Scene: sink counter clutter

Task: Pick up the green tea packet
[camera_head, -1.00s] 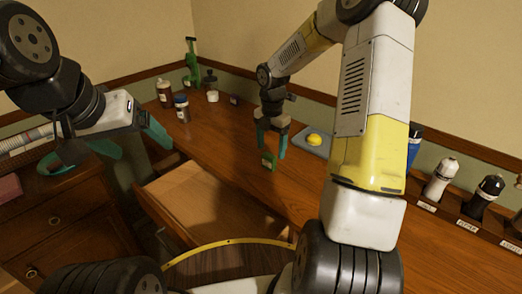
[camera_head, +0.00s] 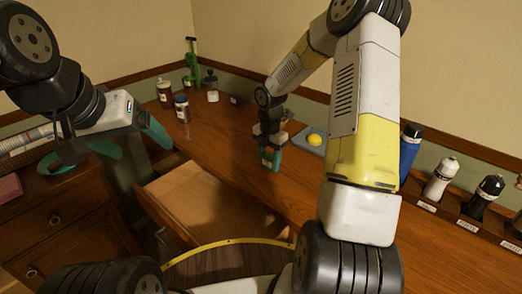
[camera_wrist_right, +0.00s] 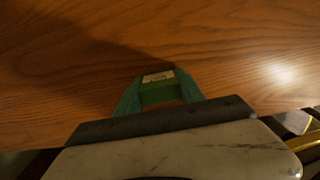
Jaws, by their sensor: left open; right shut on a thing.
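The green tea packet (camera_wrist_right: 158,92) is a small green block with a pale label on its upper face. It stands on the wooden counter near the front edge, above the open drawer. My right gripper (camera_head: 270,157) has come down over it, and its teal fingers are shut on the packet. In the right wrist view the packet sits between the fingertips of the right gripper (camera_wrist_right: 160,100), with wood grain close beyond. In the head view the packet is mostly hidden by the fingers. My left gripper (camera_head: 128,146) is open and empty at the left, over the drawer cabinet side.
An open, empty drawer (camera_head: 205,200) juts out below the counter (camera_head: 345,222). A grey tray (camera_head: 308,141) with a yellow item (camera_head: 314,139) lies behind the right gripper. Several bottles line the right edge, including a white one (camera_head: 440,178).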

